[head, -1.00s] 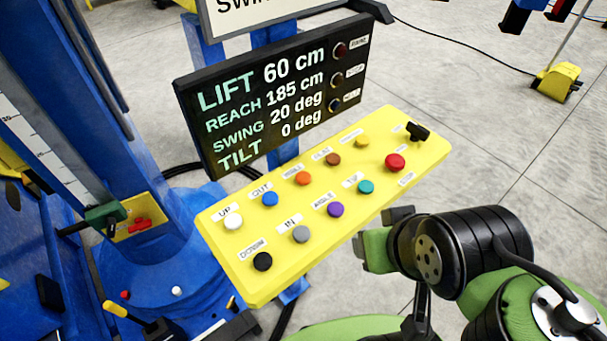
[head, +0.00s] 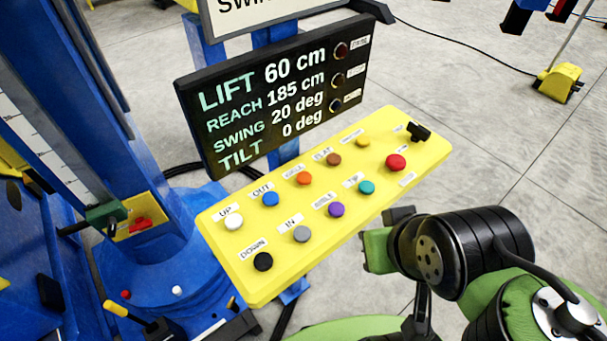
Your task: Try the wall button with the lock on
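A yellow control panel (head: 318,243) carries two rows of coloured buttons. Among them are a white UP button (head: 233,222), a black DOWN button (head: 263,261) and a red button (head: 395,162). A black switch (head: 418,131) stands at its far right corner. A display (head: 275,95) behind it reads LIFT 60 cm, REACH 185 cm, SWING 20 deg, TILT 0 deg. I cannot identify a wall button or which part is the lock. My gripper (head: 378,245) is right of the panel's lower edge, apart from the buttons. Its fingers are mostly hidden, so its opening is unclear.
A blue column (head: 125,150) and round base stand at the left. A green part (head: 105,214) and red part (head: 140,225) sit at a yellow plate on it. A yellow-handled lever (head: 116,309) is at lower left. Open grey floor lies right of the panel.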

